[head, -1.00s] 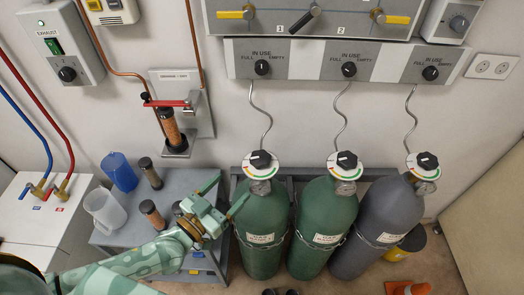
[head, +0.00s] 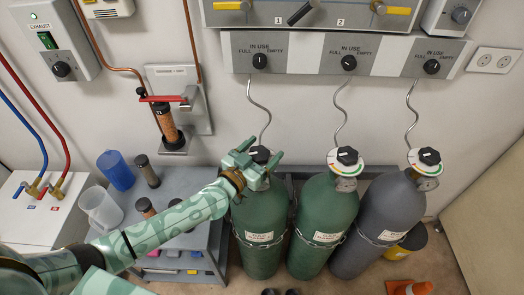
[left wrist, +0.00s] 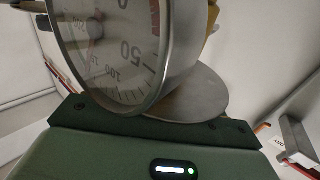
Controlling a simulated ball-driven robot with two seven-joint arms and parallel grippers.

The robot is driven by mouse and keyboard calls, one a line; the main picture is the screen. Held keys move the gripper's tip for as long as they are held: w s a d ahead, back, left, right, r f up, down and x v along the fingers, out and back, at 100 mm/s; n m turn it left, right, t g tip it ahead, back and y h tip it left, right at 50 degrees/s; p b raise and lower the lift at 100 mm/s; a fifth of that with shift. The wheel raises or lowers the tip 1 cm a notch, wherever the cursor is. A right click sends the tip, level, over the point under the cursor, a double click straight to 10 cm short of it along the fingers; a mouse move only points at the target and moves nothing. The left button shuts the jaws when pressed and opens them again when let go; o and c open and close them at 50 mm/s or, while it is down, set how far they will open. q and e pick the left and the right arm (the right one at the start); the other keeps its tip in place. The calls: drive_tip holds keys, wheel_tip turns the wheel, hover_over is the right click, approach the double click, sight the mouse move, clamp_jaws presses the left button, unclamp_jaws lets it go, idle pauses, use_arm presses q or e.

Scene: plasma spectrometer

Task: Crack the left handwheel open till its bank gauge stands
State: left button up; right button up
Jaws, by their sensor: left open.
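The left handwheel (head: 261,153) is a black knob on top of the left green cylinder (head: 262,225). My left gripper (head: 258,156) is open at this handwheel and partly hides it and the collar below. I cannot tell whether the fingers touch it. The left wall dial (head: 259,61) is black, marked IN USE, FULL and EMPTY. My right gripper is not in view.
The middle green cylinder (head: 323,225) and the grey cylinder (head: 382,230) stand close on the right, each with a black handwheel. A grey side table (head: 200,215) with jugs and dark tubes lies under my left arm.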

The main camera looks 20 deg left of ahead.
use_arm(q)
drive_tip(key=c, duration=1)
drive_tip(key=shift+r+n+y+p, duration=0.2)
drive_tip(key=shift+n+y+p, duration=0.1)
drive_tip(key=shift+p, duration=0.4)
drive_tip(key=n+t+y+p, duration=0.1)
drive_tip(key=n+y+p, duration=0.1)
drive_tip(key=y+p, duration=0.1)
drive_tip(key=shift+y+p, duration=0.4)
drive_tip(key=shift+p, duration=0.15)
drive_tip(key=shift+a+n+y+p, duration=0.15)
drive_tip(key=shift+n+y+p, duration=0.4)
drive_tip(key=shift+n+y, duration=0.4)
drive_tip(key=shift+a+f+n+y+p, duration=0.15)
drive_tip(key=shift+n+y, duration=0.25)
drive_tip(key=shift+y, duration=0.4)
drive_tip(key=shift+f+n+y+p, duration=0.15)
drive_tip(key=shift+n+y, duration=0.2)
drive_tip(key=shift+y, duration=0.7)
drive_tip(key=o, duration=1)
drive_tip(key=shift+r, duration=0.1)
drive_tip(key=shift+a, duration=0.1)
